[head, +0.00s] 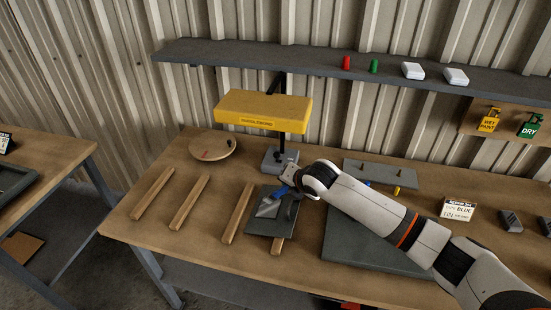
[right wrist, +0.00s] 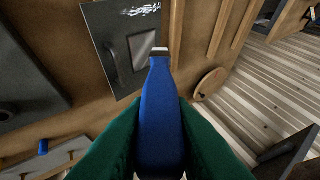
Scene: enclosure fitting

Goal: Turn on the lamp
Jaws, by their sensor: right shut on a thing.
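The lamp has a yellow box-shaped head (head: 264,110) with dark lettering, on a dark post rising from a grey base (head: 271,161) at the back of the workbench. I cannot tell whether it is lit, and no switch is clear. My right gripper (head: 289,192) is in front of the base, over a dark panel (head: 262,223) with a handle. It is shut on a blue tool (right wrist: 162,115), which has a small pale tip and lies between green fingers in the right wrist view. My left gripper is not in view.
Several wooden strips (head: 188,202) and a round wooden disc (head: 213,146) lie at left. A large dark slab (head: 362,250) lies under my right arm. A grey shelf (head: 330,63) runs above the lamp. A repair card (head: 458,209) stands at right.

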